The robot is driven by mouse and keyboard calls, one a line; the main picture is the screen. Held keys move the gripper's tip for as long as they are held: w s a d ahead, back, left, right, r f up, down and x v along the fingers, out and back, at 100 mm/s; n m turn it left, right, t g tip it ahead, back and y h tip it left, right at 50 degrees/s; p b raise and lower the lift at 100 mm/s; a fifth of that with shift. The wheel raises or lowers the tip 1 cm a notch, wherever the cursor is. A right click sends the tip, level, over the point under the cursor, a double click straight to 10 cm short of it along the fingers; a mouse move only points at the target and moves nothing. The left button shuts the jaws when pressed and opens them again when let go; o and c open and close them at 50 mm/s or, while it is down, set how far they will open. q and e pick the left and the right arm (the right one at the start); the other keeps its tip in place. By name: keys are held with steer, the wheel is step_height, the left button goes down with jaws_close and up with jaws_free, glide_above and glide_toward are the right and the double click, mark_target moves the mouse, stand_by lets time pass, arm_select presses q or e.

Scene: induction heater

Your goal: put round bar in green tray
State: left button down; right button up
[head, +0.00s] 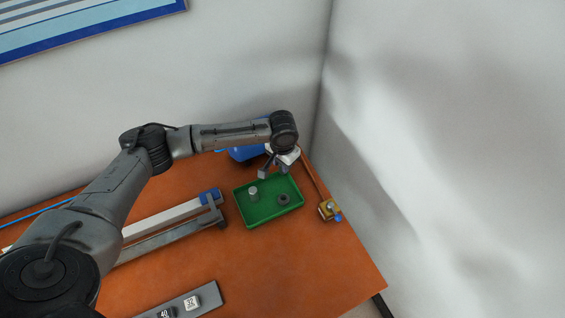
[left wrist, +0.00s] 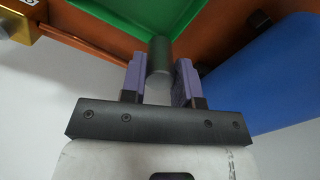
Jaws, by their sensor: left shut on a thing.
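My left gripper (head: 273,172) is over the back edge of the green tray (head: 262,213) in the head view. In the left wrist view its two purple fingers (left wrist: 160,75) are shut on a dark grey round bar (left wrist: 159,52). The bar's far end reaches toward the green tray (left wrist: 115,14). I cannot make out the held bar in the head view. A light grey upright cylinder (head: 253,193) and a dark round part with a hole (head: 284,199) are in the tray. My right gripper is not in view.
A blue object (head: 246,154) stands behind the tray, close to my left gripper. A brass-coloured fixture (head: 328,209) is right of the tray. A metal rail (head: 170,222) lies to its left. The orange table (head: 290,262) is clear in front of the tray.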

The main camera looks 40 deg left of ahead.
arm_select(q)
step_height(320, 180, down, 2)
steer(key=shift+f+b, duration=0.2)
steer(key=shift+b, duration=0.85)
steer(key=shift+f+p, duration=0.2)
steer(key=shift+p, duration=0.1)
steer(key=shift+f, duration=1.4)
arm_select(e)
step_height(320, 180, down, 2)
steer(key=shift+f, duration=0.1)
arm_select(q)
steer(key=c, duration=0.8)
jaws_free()
steer(key=shift+f, duration=0.1)
step_height(320, 180, up, 14)
steer(key=shift+f+p, duration=0.1)
steer(key=shift+p, duration=1.15)
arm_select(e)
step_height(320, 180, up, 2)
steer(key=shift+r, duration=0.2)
